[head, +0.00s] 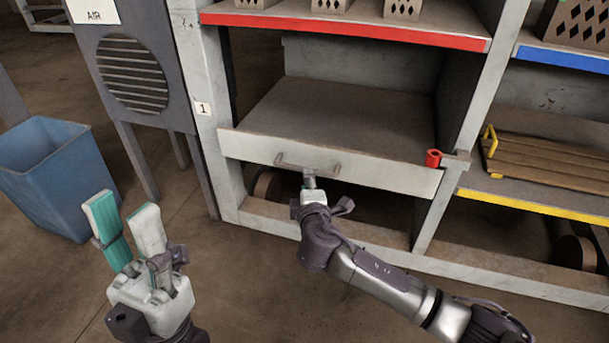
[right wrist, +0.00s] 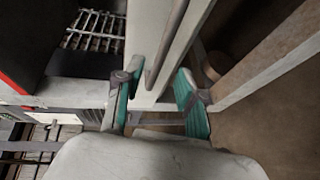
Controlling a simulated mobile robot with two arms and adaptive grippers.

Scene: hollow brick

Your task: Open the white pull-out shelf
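The white pull-out shelf has a pale front panel (head: 380,174) with a grey bar handle (head: 308,163) at its middle; its brown top is bare. In the head view my right gripper (head: 309,180) is at the handle, its fingers partly hidden. In the right wrist view my right gripper (right wrist: 160,100) has its teal-padded fingers apart, with the bar handle (right wrist: 167,45) in line with the gap between them. I cannot tell whether they touch it. My left gripper (head: 122,222) is open and empty at the lower left, away from the shelf.
A red piece (head: 433,158) on a grey bracket sits at the panel's right end, by the rack post. A blue bin (head: 50,170) and a grey vented cabinet (head: 135,80) stand left. Hollow bricks (head: 403,9) rest above the red edge. The floor in front is clear.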

